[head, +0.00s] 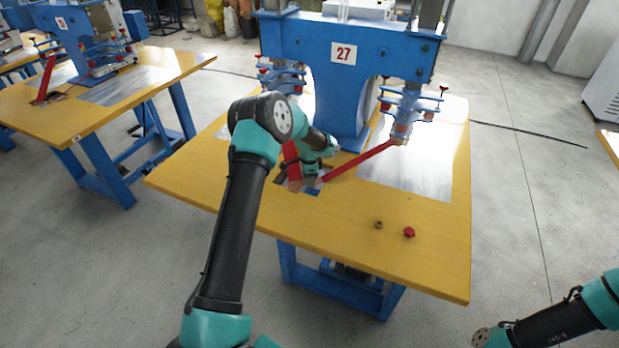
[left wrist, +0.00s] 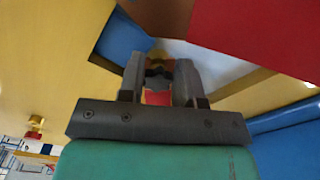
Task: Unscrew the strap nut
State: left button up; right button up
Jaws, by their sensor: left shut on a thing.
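My left gripper (head: 311,181) reaches down at the cut-out in the yellow table, in front of the blue press. It is largely hidden by my own arm in the head view. In the left wrist view, its fingers (left wrist: 160,72) are shut on a small dark thing, which I take to be the strap nut (left wrist: 158,69); its shape is unclear. Something red shows between the fingers below it. A red strap (head: 362,160) slants up to the right from beside the gripper. My right gripper is not in view.
A small brass nut (head: 378,225) and a red knob (head: 409,232) lie on the table's front right. The blue press (head: 345,75), marked 27, stands behind the gripper. A shiny metal plate (head: 425,180) lies to the right. The table's front strip (head: 330,240) is largely clear.

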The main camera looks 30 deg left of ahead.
pick_arm(q)
jog(key=shift+c, duration=1.1)
jog(key=n, duration=0.5)
jog(key=shift+d, duration=0.25)
jog(key=n, duration=0.5)
jog(key=shift+w+d+r, duration=0.1)
jog(key=shift+d, duration=0.2)
jog(key=n, duration=0.5)
jog(key=shift+d, duration=0.25)
jog(key=n, duration=0.4)
jog(key=shift+d, duration=0.3)
jog(key=o, duration=0.9)
jog(key=shift+c, duration=0.2)
jog(key=shift+a, duration=0.1)
